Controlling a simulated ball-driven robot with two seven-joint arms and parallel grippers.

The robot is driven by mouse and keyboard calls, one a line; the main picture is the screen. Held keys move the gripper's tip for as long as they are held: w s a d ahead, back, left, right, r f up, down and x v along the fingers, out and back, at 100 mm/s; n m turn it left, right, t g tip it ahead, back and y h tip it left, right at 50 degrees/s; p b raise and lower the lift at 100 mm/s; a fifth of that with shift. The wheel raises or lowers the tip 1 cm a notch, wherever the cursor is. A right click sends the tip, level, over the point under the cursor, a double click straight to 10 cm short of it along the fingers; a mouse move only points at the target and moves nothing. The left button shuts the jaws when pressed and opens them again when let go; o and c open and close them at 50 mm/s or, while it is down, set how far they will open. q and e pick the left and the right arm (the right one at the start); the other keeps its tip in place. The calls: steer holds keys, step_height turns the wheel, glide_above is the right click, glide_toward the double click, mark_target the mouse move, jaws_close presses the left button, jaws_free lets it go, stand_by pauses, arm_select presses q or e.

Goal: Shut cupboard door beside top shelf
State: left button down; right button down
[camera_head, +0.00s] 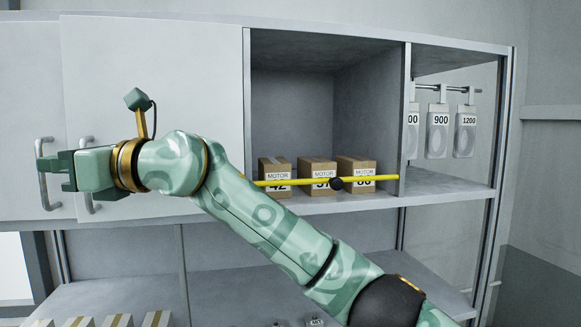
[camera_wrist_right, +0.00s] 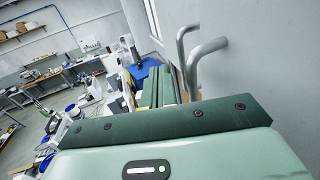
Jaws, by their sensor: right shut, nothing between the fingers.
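The cupboard door (camera_head: 160,80) is a light grey panel left of the top shelf compartment (camera_head: 290,110). Its left edge meets a second door (camera_head: 25,90), and it looks nearly flush. I cannot tell whether a small gap is left. My right gripper (camera_head: 52,172) is shut and empty, in front of the two door handles. The door's handle (camera_head: 89,205) is partly hidden behind it; the other door's handle (camera_head: 44,195) shows at its left. In the right wrist view a metal handle (camera_wrist_right: 205,50) stands on a pale panel beside the fingers (camera_wrist_right: 165,85). My left gripper is out of view.
Several motor boxes (camera_head: 317,173) stand on the top shelf behind a yellow bar (camera_head: 290,182). Numbered tags (camera_head: 438,130) hang at the right. A lower shelf (camera_head: 120,285) holds more boxes. My right arm crosses in front of the shelving.

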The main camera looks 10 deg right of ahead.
steer(key=shift+w+a+m+t+h, duration=0.25)
steer(key=shift+w+t, duration=0.2)
steer(key=shift+w, duration=0.3)
steer(key=shift+w+a+m+t+h, duration=0.15)
steer(key=shift+w+m+t, duration=0.25)
steer(key=shift+w, duration=0.3)
steer(key=shift+d, duration=0.15)
